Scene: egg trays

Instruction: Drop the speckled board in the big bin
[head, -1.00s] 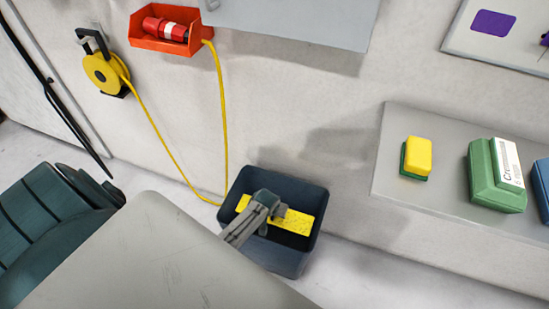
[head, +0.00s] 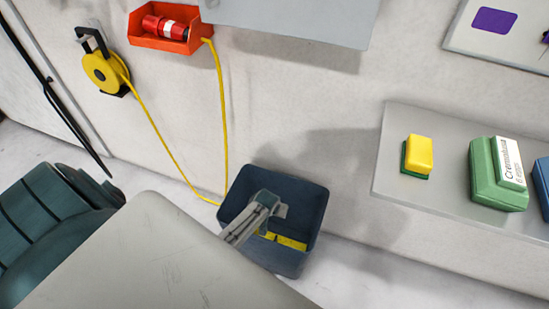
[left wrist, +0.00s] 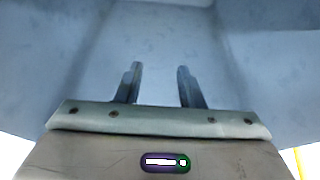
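The big dark blue bin (head: 316,205) stands on the floor against the wall. The yellow speckled board (head: 288,242) lies low inside it, partly hidden by my arm and the bin's near wall. My left gripper (head: 279,210) is over the bin's opening, above the board. In the left wrist view my left gripper (left wrist: 158,84) has its two fingers apart with nothing between them, and the bin's blue-grey inside (left wrist: 155,40) fills the background. The right gripper is in neither view.
A grey table top (head: 150,255) is at the front left, near the bin. A yellow cord (head: 224,120) hangs down to the bin's left side. A grey shelf (head: 388,150) with a yellow-green sponge (head: 418,153) and a green box (head: 485,175) is at right.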

